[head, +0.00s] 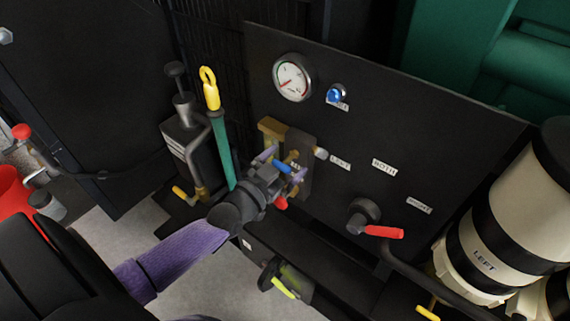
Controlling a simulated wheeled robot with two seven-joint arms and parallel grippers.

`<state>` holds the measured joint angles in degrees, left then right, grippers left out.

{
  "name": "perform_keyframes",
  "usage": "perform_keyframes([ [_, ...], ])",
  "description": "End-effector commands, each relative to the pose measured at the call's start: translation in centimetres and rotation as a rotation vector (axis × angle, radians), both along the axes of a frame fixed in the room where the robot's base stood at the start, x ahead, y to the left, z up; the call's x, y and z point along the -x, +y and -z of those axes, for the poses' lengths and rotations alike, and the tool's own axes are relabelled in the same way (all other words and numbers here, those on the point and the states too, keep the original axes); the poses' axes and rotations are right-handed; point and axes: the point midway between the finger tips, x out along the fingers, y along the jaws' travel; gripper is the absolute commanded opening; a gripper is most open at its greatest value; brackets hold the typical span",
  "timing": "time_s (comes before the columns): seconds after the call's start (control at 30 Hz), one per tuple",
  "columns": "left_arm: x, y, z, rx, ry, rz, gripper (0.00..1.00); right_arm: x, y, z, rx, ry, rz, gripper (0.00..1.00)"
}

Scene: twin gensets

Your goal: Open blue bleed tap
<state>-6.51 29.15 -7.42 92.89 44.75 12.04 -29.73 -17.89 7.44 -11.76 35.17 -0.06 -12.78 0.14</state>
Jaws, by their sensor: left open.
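A small blue lever (283,167), which looks like the blue bleed tap, shows in the head view in front of the black panel, near a brass block (271,128). My left gripper (283,161) reaches in from the lower left, with its purple-tipped fingers apart. The blue lever shows between the fingertips; I cannot tell whether they touch it. The gripper hides the tap's body. A small red part (280,203) shows just below the gripper. My right gripper is not in view.
The panel (440,150) carries a round gauge (292,78), a blue lamp or button (337,94) and a red-handled selector (382,232). A green-and-yellow rod (221,150) stands close left of my gripper. White-and-black filter canisters (505,215) stand at right. A yellow-green lever (284,288) sits below.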

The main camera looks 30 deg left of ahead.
Motion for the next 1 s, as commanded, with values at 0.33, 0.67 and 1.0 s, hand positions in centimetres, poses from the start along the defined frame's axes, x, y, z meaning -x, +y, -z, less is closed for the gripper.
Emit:
perform_keyframes([
  [0.33,-0.19,-0.03,0.0,0.0,0.001,0.0,0.85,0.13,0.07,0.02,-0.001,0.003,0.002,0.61],
  [0.67,-0.17,-0.04,0.03,0.001,0.002,0.001,0.24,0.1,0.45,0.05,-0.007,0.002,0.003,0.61],
  [1.0,-0.17,-0.06,0.0,0.085,0.01,0.001,0.24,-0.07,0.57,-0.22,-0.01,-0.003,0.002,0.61],
])
